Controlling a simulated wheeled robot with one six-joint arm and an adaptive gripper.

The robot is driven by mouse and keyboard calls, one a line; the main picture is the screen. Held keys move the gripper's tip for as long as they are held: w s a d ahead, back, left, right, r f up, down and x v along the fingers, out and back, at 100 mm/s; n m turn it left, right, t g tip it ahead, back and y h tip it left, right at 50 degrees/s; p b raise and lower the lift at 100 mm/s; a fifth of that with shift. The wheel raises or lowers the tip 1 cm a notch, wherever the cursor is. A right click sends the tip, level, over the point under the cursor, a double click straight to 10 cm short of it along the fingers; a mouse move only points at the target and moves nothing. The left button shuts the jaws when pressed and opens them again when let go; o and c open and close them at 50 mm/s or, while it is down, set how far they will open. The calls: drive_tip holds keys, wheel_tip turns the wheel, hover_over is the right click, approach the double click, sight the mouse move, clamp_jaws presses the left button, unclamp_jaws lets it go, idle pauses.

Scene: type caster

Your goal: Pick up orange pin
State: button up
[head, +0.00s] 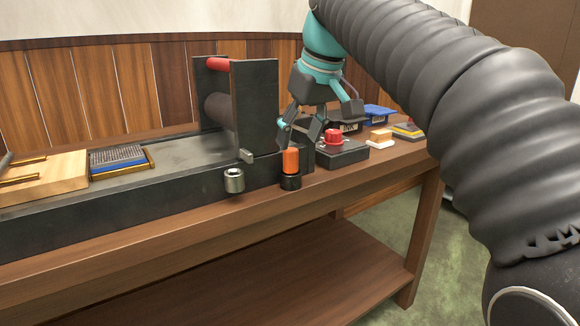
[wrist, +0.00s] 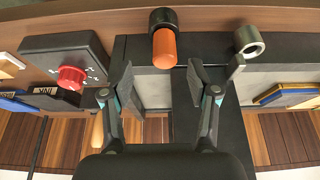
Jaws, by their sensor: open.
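The orange pin (head: 291,162) stands upright in a black base at the front edge of the black press, beside the control box. In the wrist view the pin (wrist: 164,48) shows at the top centre, with its black base end at the picture's top. My gripper (head: 305,130) is above and behind the pin in the head view, its fingers pointing down. In the wrist view my gripper (wrist: 162,80) is open and empty, with its fingers spread either side below the pin. The fingers appear apart from the pin.
A black box with a red knob (head: 333,136) stands close right of the pin. A metal cylinder (head: 234,180) and a small lever (head: 246,156) are to its left. The press's upright plate (head: 257,105) and red bar (head: 217,65) rise behind left. The table's front edge is near.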

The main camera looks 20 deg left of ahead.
sight(292, 150)
drive_tip(key=shift+a+b+x, duration=0.15)
drive_tip(key=shift+b+x, duration=0.2)
drive_tip(key=shift+x, duration=0.95)
drive_tip(key=shift+a+b+x, duration=0.15)
drive_tip(key=shift+b+x, duration=0.15)
drive_tip(key=shift+x, duration=1.05)
drive_tip(key=shift+s+r, duration=0.1)
drive_tip(key=shift+s, duration=0.05)
clamp_jaws()
